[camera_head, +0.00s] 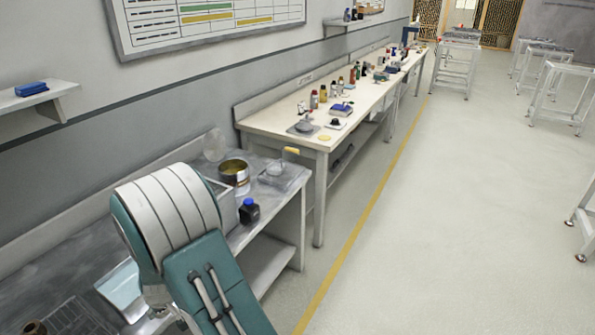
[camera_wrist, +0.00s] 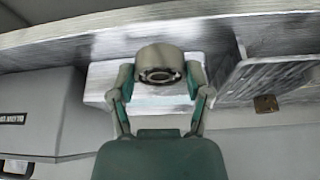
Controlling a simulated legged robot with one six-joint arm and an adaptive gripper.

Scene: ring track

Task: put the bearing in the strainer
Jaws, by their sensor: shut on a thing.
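In the wrist view my gripper (camera_wrist: 160,78) is shut on the bearing (camera_wrist: 155,56), a short grey metal ring with a dark inner face. One finger presses each side of it, and it is held clear of the surfaces behind. In the head view my arm fills the lower left, and my gripper and the bearing are hidden there. A round brass-coloured vessel (camera_head: 235,172), which looks like the strainer, stands on the grey bench just beyond my arm. I cannot make out its mesh. It does not show clearly in the wrist view.
A long cluttered bench (camera_head: 276,126) continues along the wall. In the wrist view a grey case (camera_wrist: 42,108) is at left.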

